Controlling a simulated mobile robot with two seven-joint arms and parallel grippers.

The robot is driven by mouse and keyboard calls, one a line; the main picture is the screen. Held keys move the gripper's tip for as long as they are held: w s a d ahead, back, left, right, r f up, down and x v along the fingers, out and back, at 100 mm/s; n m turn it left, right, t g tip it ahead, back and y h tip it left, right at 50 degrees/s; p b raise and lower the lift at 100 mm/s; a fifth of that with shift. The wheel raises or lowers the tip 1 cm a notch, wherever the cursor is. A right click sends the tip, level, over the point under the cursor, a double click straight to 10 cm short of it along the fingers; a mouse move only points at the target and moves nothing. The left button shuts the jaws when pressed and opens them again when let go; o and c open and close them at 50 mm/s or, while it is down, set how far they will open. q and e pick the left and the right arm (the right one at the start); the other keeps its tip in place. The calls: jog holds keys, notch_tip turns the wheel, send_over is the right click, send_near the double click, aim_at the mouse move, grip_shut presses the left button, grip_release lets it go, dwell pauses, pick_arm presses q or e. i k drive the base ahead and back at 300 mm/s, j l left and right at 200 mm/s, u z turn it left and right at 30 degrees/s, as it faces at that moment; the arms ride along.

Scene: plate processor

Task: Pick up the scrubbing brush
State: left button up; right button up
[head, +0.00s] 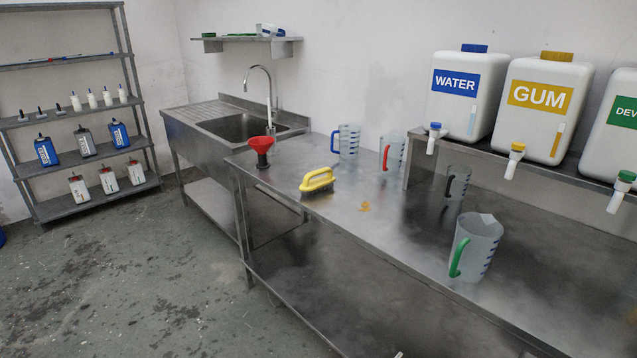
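The scrubbing brush (317,181) has a yellow looped handle and dark bristles. Neither of my grippers can be made out in this view, and nothing is touching the brush.
A red funnel (261,147) stands left of the brush. Jugs with blue (348,141), red (391,153), black (457,182) and green (475,248) handles stand behind and right. A sink (240,127) adjoins at left. Labelled canisters (541,108) stand on a raised shelf. Floor (150,265) in front is open.

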aim_at(308, 185)
jog(key=i+j, duration=0.3)
jog(key=i, duration=0.2)
jog(key=i+j, duration=0.25)
jog(key=i, duration=0.25)
jog(key=i+j, duration=0.3)
jog(key=i, duration=0.2)
jog(key=i+j+u, duration=0.1)
jog(key=i+j, duration=0.15)
jog(key=i, duration=0.25)
